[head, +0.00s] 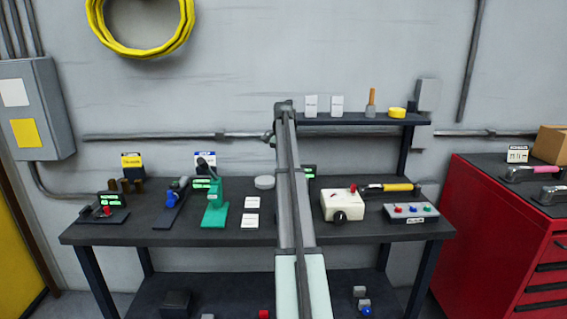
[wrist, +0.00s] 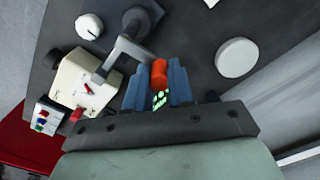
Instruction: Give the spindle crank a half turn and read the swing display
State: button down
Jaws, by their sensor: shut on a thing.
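In the wrist view, my gripper (wrist: 159,82) has its blue fingers shut on an orange-red knob (wrist: 160,70), which looks like the handle of the spindle crank. A grey crank arm (wrist: 128,48) runs close by, with a dark round part (wrist: 137,18) behind it. Green lit digits of a display (wrist: 161,100) show between the fingers, partly covered and too blurred to read. In the head view, my arm hides the crank and my gripper. Only the right edge of a green-lit display (head: 311,172) shows beside the arm.
On the dark bench (head: 140,232), a cream box (head: 342,205) with a black knob and a three-button box (head: 410,212) stand right of my arm. A green press-like device (head: 214,205) and white cards stand left. A shelf (head: 350,119) is behind; a red cabinet (head: 500,235) is right.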

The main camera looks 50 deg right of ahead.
jog(key=c, duration=1)
grip_release()
notch_tip(320, 180, up, 14)
jog(key=shift+f, duration=0.1)
